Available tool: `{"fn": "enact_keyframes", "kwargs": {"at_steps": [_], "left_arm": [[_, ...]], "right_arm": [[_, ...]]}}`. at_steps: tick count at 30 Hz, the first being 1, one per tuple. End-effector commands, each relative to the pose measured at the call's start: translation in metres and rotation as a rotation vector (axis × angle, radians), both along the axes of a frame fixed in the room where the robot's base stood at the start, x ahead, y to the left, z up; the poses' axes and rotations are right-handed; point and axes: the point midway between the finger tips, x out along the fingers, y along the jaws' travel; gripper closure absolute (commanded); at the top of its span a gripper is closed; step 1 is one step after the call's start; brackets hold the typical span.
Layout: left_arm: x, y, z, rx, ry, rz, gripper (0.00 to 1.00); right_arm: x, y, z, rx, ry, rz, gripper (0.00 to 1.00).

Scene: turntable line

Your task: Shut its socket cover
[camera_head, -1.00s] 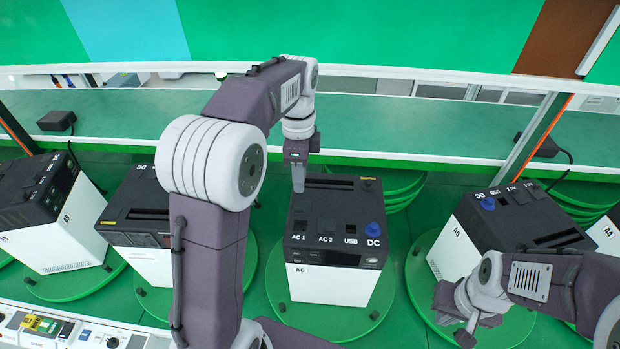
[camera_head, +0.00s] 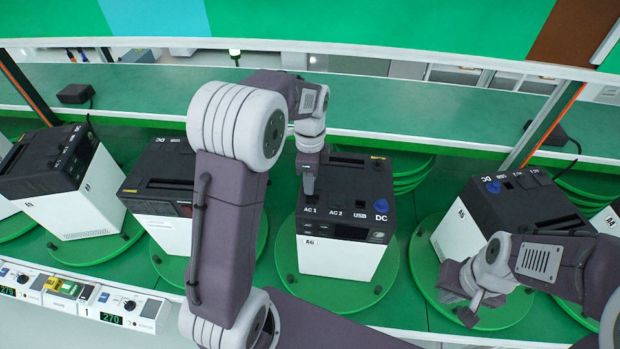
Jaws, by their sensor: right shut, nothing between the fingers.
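The black-topped white unit marked A6 (camera_head: 345,262) stands on a green turntable (camera_head: 350,298) in the middle. Its top carries sockets labelled AC 1, AC 2, USB and DC, with a blue DC cap (camera_head: 381,206) at the right. My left gripper (camera_head: 309,188) points down at the AC 1 socket (camera_head: 311,200), its tip at or just above it. Contact cannot be made out. Its fingers look like one narrow piece, so the gap is hidden, as is the state of the AC 1 cover. My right gripper (camera_head: 466,303) is shut and empty, low in front of unit A5.
Unit A5 (camera_head: 452,235), with a blue cap, stands at the right. Other units (camera_head: 75,205) stand on turntables at the left. A console with displays (camera_head: 90,300) runs along the lower left. A green shelf (camera_head: 420,115) lies behind.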

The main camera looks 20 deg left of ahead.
Motion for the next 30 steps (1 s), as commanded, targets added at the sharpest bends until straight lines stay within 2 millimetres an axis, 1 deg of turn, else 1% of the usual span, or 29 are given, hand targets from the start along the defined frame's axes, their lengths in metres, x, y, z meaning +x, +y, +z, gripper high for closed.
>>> {"fn": "enact_keyframes", "kwargs": {"at_steps": [1, 3, 30], "left_arm": [[0.0001, 0.0000, 0.0000, 0.000, 0.000, 0.000, 0.82], [0.0001, 0.0000, 0.0001, 0.000, 0.000, 0.000, 1.00], [-0.0015, -0.0008, -0.0022, -0.002, 0.007, 0.000, 1.00]], "right_arm": [[0.0000, 0.0000, -0.0001, 0.000, 0.000, 0.000, 1.00], [0.0000, 0.0000, -0.0001, 0.000, 0.000, 0.000, 1.00], [0.0001, 0.0000, -0.0007, 0.000, 0.000, 0.000, 1.00]]}}
